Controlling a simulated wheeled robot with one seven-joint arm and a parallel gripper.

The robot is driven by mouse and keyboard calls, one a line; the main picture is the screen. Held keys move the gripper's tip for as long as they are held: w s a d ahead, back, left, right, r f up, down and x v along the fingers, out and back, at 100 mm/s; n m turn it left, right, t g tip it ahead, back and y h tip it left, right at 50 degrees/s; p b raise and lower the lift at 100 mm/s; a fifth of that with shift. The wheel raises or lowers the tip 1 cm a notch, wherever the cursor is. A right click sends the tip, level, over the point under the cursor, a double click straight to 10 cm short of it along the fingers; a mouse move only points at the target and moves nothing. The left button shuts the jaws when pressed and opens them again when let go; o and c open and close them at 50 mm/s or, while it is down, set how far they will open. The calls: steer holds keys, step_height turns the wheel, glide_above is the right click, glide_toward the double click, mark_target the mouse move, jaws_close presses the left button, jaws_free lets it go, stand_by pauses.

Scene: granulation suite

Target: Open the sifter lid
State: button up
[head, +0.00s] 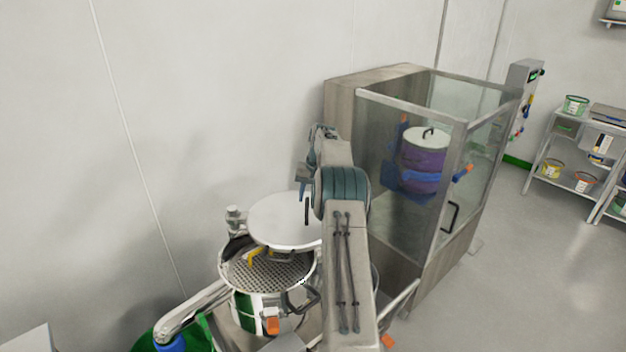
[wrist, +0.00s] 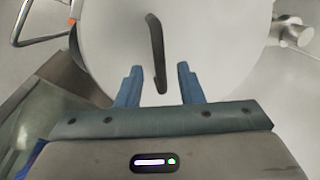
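The sifter (head: 262,300) is a round metal drum with a mesh screen (head: 268,272) exposed at its top. Its pale round lid (head: 275,222) stands clear of the front of the rim, covering only the rear part of the opening from this view. The lid also fills much of the wrist view (wrist: 110,30). A dark bar handle (head: 307,208) is on the lid and shows in the wrist view (wrist: 157,50). My gripper (wrist: 158,72) is open, its blue fingers apart, one each side of the handle's near end with gaps visible. In the head view my arm hides part of the lid's right side.
A glass-walled cabinet (head: 400,105) with a purple drum (head: 424,155) inside stands right of the sifter. A metal pipe (head: 195,308) runs out at the sifter's lower left. The wall is close behind. Shelves with tubs (head: 575,150) stand far right; the floor between is clear.

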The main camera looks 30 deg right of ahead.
step_height(320, 180, up, 12)
steer(key=s+d, duration=0.1)
steer(key=d, duration=0.1)
steer(key=shift+s+p, duration=0.2)
steer(key=shift+p, duration=0.1)
